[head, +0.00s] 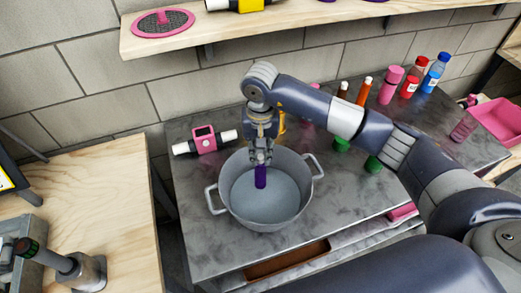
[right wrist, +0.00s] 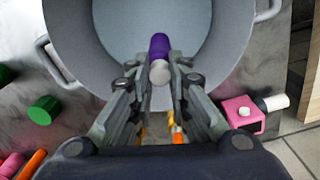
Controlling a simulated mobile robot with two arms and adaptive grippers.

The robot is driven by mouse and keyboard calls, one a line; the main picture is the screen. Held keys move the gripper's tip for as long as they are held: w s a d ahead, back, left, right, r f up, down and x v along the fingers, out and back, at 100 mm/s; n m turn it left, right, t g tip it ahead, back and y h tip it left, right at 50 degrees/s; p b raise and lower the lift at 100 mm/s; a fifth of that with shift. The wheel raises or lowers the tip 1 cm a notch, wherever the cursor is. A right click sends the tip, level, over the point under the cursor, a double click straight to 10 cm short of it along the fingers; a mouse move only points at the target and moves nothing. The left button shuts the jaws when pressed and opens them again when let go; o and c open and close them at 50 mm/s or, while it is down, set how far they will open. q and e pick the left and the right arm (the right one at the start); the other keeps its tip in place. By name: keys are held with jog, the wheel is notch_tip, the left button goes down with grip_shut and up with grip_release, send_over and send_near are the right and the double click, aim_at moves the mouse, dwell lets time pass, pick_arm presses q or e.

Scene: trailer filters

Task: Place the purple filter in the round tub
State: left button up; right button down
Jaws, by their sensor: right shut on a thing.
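The purple filter (head: 261,177) is a small purple cylinder with a white end. It hangs upright below my right gripper (head: 261,158), which is shut on it. The round tub (head: 235,212) is a grey pot with two side handles on the dark counter. In the head view the filter shows over the inside of the tub. In the right wrist view the filter (right wrist: 159,50) lies between the fingertips of my right gripper (right wrist: 160,80), with the tub's wall (right wrist: 80,55) around and beyond it. Whether the filter touches the tub's floor I cannot tell. My left gripper does not show.
A pink device with white pipe ends (head: 205,139) lies left of the tub. Green caps (head: 373,165), bottles (head: 435,72) and a pink bin (head: 497,120) stand to the right. A wooden shelf (head: 290,15) runs above, and a wooden table (head: 95,190) is at left.

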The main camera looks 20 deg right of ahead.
jog(key=shift+f, duration=0.25)
jog(key=shift+f+b, duration=0.25)
jog(key=shift+b, duration=0.1)
jog(key=c, duration=1.5)
grip_release()
jog(key=shift+r, duration=0.1)
jog(key=shift+r, duration=0.1)
jog(key=shift+w+r, duration=0.1)
jog(key=shift+r, duration=0.15)
jog(key=shift+r+b, duration=1.95)
jog(key=shift+r, duration=3.85)
